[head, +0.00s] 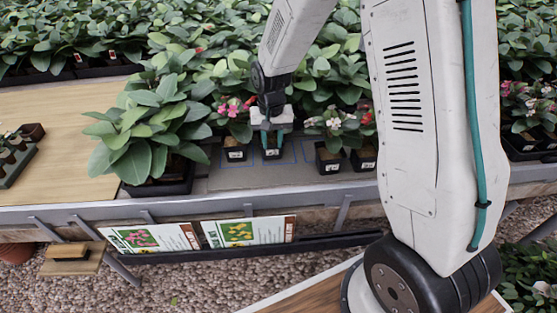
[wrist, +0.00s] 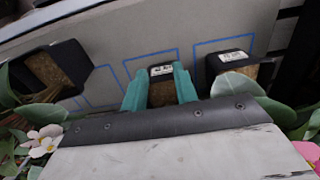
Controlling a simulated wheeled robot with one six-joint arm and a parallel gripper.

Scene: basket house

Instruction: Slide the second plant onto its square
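The second plant's small black pot, with a white label, stands between my teal fingers in the head view (head: 271,154) and wrist view (wrist: 161,86). My gripper (head: 270,142) has a finger against each side of it, with no clear gap visible. The plant's leaves are hidden by my gripper. In the wrist view, the pot's labelled side lies inside a blue square outline (wrist: 151,56); its rear part is hidden. A pink-flowered plant's pot (head: 235,153) stands at its left in the head view; in the wrist view this pot (wrist: 231,64) is inside another blue square.
A white-flowered plant's pot (head: 328,160) stands to the right, close to another dark pot (head: 364,158). A large leafy plant (head: 150,130) is at the left. Dense foliage stands behind. The grey bench edge (head: 265,194) is in front.

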